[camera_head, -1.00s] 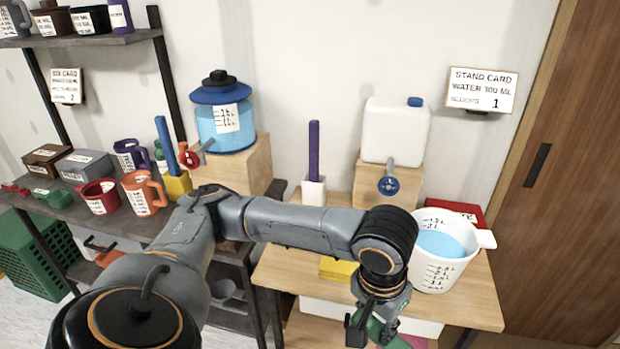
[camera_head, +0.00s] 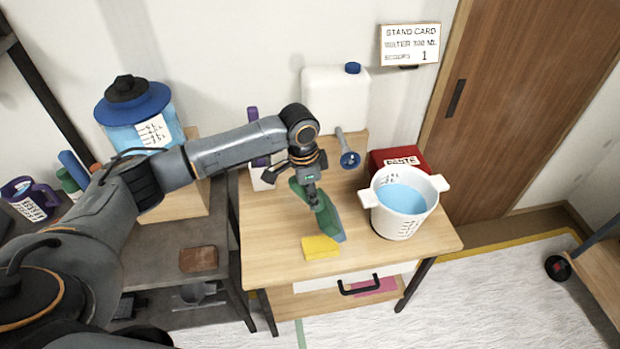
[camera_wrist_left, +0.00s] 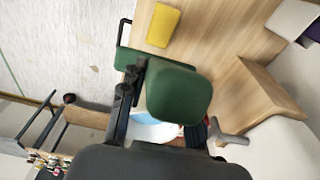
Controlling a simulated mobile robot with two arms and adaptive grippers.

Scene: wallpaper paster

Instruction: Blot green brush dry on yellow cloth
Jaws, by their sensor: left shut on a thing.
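The green brush (camera_head: 326,216) is in my left gripper (camera_head: 312,200), which is shut on it above the wooden table in the head view. In the left wrist view the green brush (camera_wrist_left: 180,92) fills the middle, in front of the fingers. The yellow cloth (camera_head: 320,247) lies flat near the table's front edge, just below and left of the brush's lower end. It also shows in the left wrist view (camera_wrist_left: 163,25), apart from the brush there. I cannot tell from the head view whether the brush touches the table. My right gripper is not in view.
A white bucket (camera_head: 408,222) of blue water stands right of the brush, with a red paste box (camera_head: 385,160) behind it. A white canister (camera_head: 335,100) with a tap and a white holder (camera_head: 262,180) stand at the back. The table's front left is clear.

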